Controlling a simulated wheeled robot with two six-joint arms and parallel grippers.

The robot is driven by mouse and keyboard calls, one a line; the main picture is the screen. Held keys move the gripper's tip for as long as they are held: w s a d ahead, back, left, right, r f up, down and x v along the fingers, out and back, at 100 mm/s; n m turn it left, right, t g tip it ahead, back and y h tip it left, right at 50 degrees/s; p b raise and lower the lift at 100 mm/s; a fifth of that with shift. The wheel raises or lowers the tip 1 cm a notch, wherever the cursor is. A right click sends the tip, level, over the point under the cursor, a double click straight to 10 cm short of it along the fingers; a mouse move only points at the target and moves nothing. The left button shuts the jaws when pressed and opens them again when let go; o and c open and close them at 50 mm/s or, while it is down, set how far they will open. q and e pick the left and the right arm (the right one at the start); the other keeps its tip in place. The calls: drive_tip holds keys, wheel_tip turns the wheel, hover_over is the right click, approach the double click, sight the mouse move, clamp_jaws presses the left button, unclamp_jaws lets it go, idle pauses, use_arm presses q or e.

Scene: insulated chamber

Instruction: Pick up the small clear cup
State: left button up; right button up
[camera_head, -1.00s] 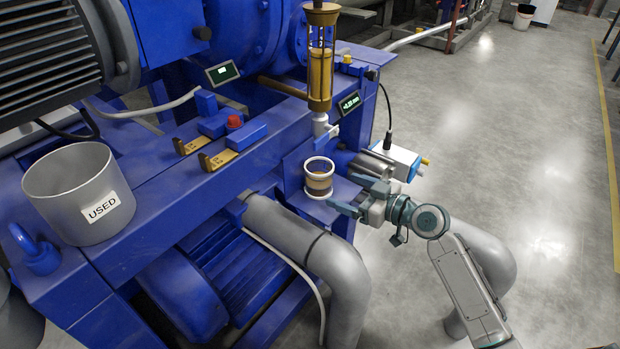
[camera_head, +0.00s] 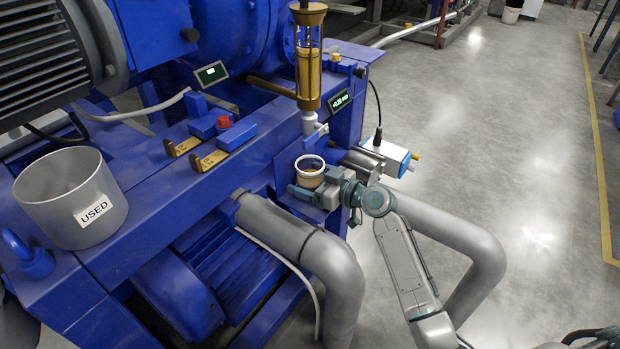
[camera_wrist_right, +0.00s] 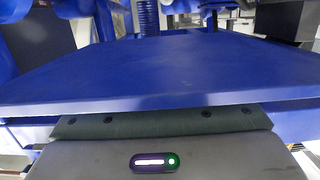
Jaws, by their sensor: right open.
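The small clear cup (camera_head: 310,165) stands upright on a small blue shelf below the amber sight glass (camera_head: 308,75). It has a pale rim and looks dark inside. My right gripper (camera_head: 312,193) is open at the near side of the cup and overlaps its lower part in the head view. I cannot tell whether the fingers are around the cup or only beside it. The right wrist view shows a flat blue plate (camera_wrist_right: 170,70) close up, and no cup. My left gripper is not in view.
A grey bin (camera_head: 68,205) marked USED stands on the blue bench at left. Yellow-brown brackets (camera_head: 208,160) and blue blocks lie on the bench. A white-and-blue box (camera_head: 390,157) sits right of the shelf. A thick grey pipe (camera_head: 335,280) bends down in front.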

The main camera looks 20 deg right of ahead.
drive_tip(key=c, duration=1.2)
drive_tip(key=shift+o, duration=0.2)
drive_tip(key=shift+r, duration=0.15)
